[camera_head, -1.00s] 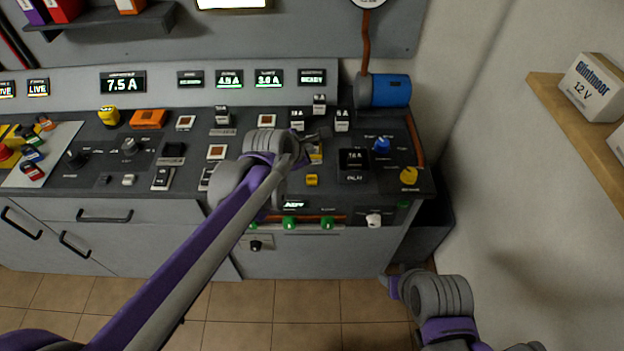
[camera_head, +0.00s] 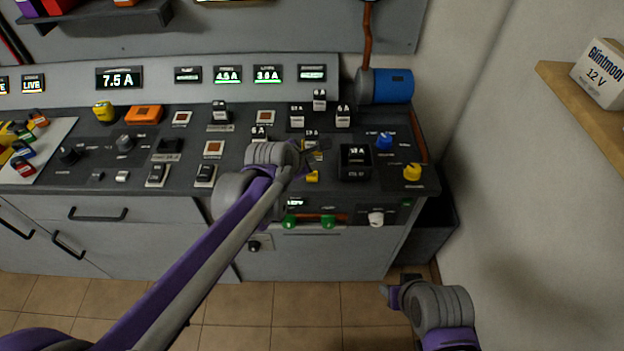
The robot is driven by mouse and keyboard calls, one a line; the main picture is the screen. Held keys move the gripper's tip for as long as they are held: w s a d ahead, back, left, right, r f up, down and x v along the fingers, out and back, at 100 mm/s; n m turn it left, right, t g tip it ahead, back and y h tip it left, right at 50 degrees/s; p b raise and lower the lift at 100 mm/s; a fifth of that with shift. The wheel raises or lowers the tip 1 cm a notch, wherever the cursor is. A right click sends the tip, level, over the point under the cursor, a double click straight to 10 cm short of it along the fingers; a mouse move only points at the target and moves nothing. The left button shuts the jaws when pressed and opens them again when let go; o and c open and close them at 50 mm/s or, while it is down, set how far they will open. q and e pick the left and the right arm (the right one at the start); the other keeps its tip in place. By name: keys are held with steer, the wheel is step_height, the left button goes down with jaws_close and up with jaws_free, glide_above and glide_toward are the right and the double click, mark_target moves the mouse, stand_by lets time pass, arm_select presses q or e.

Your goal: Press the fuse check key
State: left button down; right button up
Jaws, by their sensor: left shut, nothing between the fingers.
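My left gripper (camera_head: 318,146) is shut and empty, over the right half of the dark console (camera_head: 350,200). A small yellow key (camera_head: 312,177) sits just below its tip in the picture; the gripper and wrist cover part of the panel around it. I cannot read a label naming the fuse check key, and contact between gripper and panel cannot be told. A black block marked 13 A (camera_head: 355,162) stands to the right of the gripper. My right gripper (camera_head: 389,291) is low at the right, away from the console, too small to judge.
Several white-topped fuses, one here (camera_head: 343,117), stand behind the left gripper. A blue knob (camera_head: 384,141) and a yellow knob (camera_head: 412,173) are to the right. A shelf (camera_head: 580,100) juts from the right wall.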

mark_target(309, 178)
arm_select(q)
steer(key=shift+f+b, duration=0.8)
steer(key=shift+f, duration=0.85)
stand_by(0.7)
steer(key=shift+f, duration=0.4)
steer(key=shift+f+b, duration=0.45)
steer(key=shift+b, duration=0.05)
stand_by(0.4)
steer(key=shift+r, duration=0.15)
steer(key=shift+r+p, duration=0.75)
steer(key=shift+w+r+p, duration=0.1)
steer(key=shift+r+p, duration=1.75)
steer(key=shift+r, duration=0.7)
steer(key=shift+f, duration=0.1)
